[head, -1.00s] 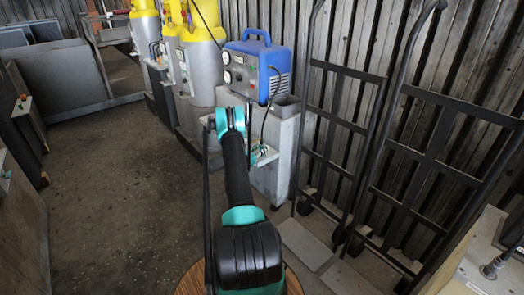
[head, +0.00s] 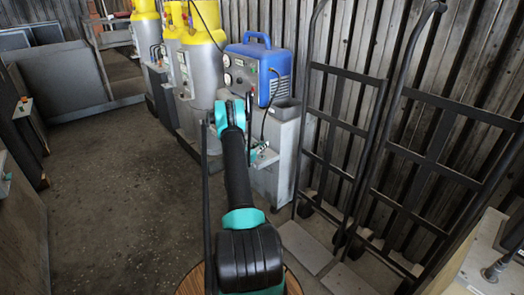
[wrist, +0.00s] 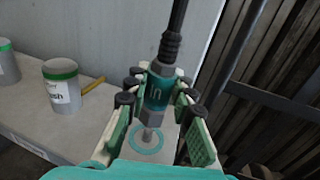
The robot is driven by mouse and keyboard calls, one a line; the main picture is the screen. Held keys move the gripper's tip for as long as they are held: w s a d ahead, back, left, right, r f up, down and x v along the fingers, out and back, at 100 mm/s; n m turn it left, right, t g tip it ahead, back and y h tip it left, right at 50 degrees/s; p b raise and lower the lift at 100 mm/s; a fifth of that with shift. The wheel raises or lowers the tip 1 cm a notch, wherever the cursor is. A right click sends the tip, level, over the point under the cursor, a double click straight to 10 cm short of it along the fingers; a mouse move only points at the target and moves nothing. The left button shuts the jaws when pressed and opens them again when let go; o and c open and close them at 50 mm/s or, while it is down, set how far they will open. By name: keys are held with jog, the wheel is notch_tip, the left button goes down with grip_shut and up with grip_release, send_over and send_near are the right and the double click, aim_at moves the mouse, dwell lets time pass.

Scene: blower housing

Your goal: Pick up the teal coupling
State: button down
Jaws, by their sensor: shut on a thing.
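The teal coupling (wrist: 157,92) shows in the middle of the wrist view. It has pale markings, a metal lower end and a black ribbed hose leaving its top. My gripper (wrist: 160,99) is shut on the coupling, with fingers on its left and right sides. A teal ring mark (wrist: 135,148) lies on the pale surface below the coupling's metal end. Whether that end touches the surface is hard to tell. In the head view the gripper end is small and partly hidden by my arm, and I cannot make out the coupling there.
A blue machine (head: 258,72) stands beyond my arm. Hand trucks (head: 335,130) lean right. Open floor (head: 110,190) lies left.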

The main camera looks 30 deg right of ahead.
notch_tip(320, 180, up, 16)
dwell(0.3)
